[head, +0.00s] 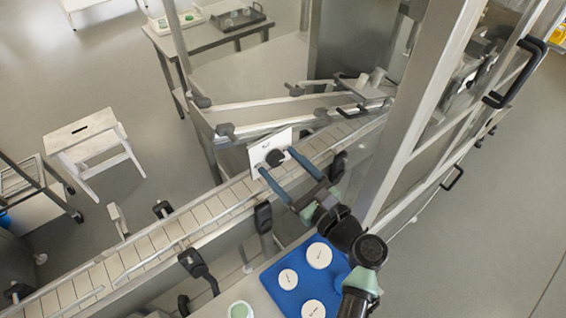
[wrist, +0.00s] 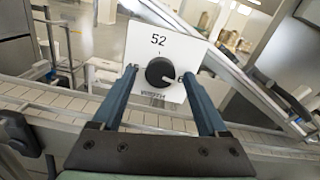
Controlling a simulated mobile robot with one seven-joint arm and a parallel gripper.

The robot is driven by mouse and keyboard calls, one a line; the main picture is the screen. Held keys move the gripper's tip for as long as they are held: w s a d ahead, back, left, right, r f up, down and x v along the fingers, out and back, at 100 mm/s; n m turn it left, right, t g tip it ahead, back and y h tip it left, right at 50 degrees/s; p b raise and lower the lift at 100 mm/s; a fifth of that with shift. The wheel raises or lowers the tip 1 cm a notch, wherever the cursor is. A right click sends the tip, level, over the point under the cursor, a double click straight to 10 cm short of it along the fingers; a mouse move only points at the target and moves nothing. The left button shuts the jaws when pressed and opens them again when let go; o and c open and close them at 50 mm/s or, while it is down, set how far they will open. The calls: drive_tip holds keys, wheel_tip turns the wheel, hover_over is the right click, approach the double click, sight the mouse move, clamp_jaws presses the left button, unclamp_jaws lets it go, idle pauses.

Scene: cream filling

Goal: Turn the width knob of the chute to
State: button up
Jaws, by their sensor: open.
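The width knob (wrist: 160,72) is a round black dial on a white plate (wrist: 140,48) marked "52" at the top, with smaller lettering partly hidden at the sides. A light pointer mark shows on the knob's right side. In the head view the dark knob (head: 274,157) sits on its white plate (head: 259,150) above the conveyor by the chute (head: 265,113). My gripper (head: 275,163) is open, its two blue fingers reaching toward the plate. In the wrist view the fingers (wrist: 160,76) stand left and right of the knob; I cannot tell whether they touch it.
The slatted conveyor (head: 154,241) runs diagonally below the plate. A blue mat (head: 275,281) with several white round pieces lies on the near surface. A metal machine frame (head: 418,110) stands close on the right. A white stool (head: 90,140) stands on open floor at left.

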drive_tip(key=shift+w, duration=0.1)
clamp_jaws()
idle(0.4)
